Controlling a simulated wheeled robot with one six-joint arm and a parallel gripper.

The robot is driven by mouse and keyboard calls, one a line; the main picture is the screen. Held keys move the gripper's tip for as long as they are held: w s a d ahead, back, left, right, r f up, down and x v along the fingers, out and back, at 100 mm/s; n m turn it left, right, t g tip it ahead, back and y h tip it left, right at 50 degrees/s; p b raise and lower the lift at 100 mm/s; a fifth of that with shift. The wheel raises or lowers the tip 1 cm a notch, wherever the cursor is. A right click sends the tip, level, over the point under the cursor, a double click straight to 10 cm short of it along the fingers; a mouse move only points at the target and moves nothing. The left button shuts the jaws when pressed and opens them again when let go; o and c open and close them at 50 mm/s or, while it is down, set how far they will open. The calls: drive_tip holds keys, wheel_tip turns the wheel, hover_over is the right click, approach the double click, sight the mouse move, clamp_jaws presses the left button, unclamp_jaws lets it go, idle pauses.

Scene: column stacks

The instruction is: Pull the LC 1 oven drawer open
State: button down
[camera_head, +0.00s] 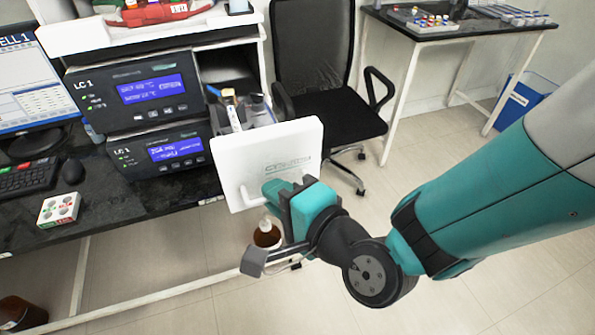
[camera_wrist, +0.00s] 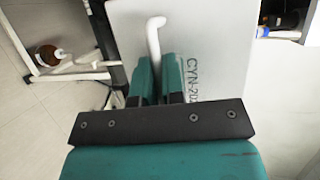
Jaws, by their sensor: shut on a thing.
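The oven drawer has a white front panel (camera_head: 265,150) that stands out from the dark instrument stack marked LC 1 (camera_head: 140,90). Bottles and other small items show behind the top of the panel, so the drawer is at least partly open. In the wrist view, its white handle (camera_wrist: 154,40) runs down between the two teal fingers of my gripper (camera_wrist: 158,80). My gripper is shut on the handle, close to the grey panel face (camera_wrist: 205,50). In the head view, my gripper (camera_head: 285,190) covers part of the panel's lower right and most of the handle.
A black office chair (camera_head: 325,110) stands behind and right of the drawer. A brown bottle (camera_head: 267,236) shows below my gripper. A keyboard (camera_head: 25,180) and a small white box (camera_head: 59,209) lie on the dark bench at left. A side table (camera_head: 460,30) stands at the back right.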

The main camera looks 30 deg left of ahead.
drive_tip(key=shift+s, duration=0.1)
drive_tip(key=c, duration=1.5)
unclamp_jaws()
drive_tip(key=shift+c, duration=0.2)
